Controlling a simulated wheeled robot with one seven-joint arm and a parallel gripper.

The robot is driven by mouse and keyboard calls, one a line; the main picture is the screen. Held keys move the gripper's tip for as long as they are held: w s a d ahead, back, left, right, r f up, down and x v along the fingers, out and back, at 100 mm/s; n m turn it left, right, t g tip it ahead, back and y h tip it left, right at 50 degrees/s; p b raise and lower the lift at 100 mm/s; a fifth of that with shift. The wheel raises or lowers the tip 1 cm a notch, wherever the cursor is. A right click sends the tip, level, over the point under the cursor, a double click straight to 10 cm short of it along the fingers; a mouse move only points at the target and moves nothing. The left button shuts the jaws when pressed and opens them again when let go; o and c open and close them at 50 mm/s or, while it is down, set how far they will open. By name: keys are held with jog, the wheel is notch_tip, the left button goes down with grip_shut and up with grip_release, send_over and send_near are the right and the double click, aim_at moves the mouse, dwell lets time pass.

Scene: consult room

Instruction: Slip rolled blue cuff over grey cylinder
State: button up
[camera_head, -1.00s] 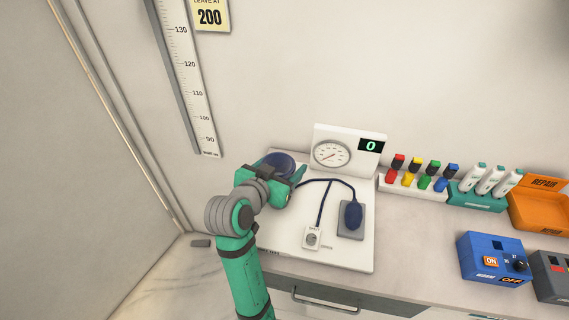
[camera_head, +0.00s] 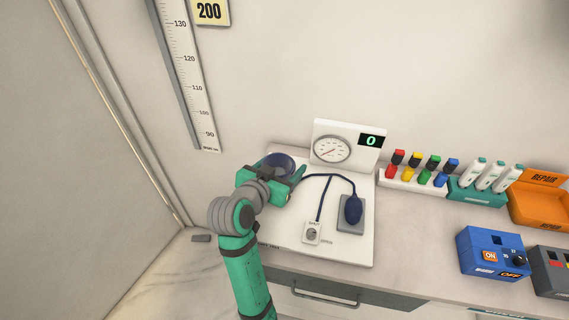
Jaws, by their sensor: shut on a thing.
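The rolled dark blue cuff (camera_head: 280,161) is at the back left corner of the white board (camera_head: 345,252), left of the round gauge. My gripper (camera_head: 285,174) is shut on the cuff, its green fingers on the near side of it. I cannot make out the grey cylinder; the cuff and my gripper cover that corner. I cannot tell whether the cuff is around the cylinder or above it.
The board bears a gauge panel (camera_head: 349,163) reading 0, a dark tube, a blue bulb (camera_head: 352,210) and a small valve plate (camera_head: 312,232). To the right are coloured clips, white bottles (camera_head: 489,178), an orange bin (camera_head: 540,203) and a blue box (camera_head: 492,255).

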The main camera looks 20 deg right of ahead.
jog(key=shift+f, duration=2.2)
jog(key=o, duration=1.2)
jog(key=shift+c, duration=0.2)
jog(key=v, duration=1)
jog(key=shift+s+a, duration=0.1)
jog(key=shift+a, duration=0.1)
jog(key=shift+s+a+r, duration=0.1)
jog(key=shift+s+a, duration=0.05)
jog(key=shift+s, duration=0.05)
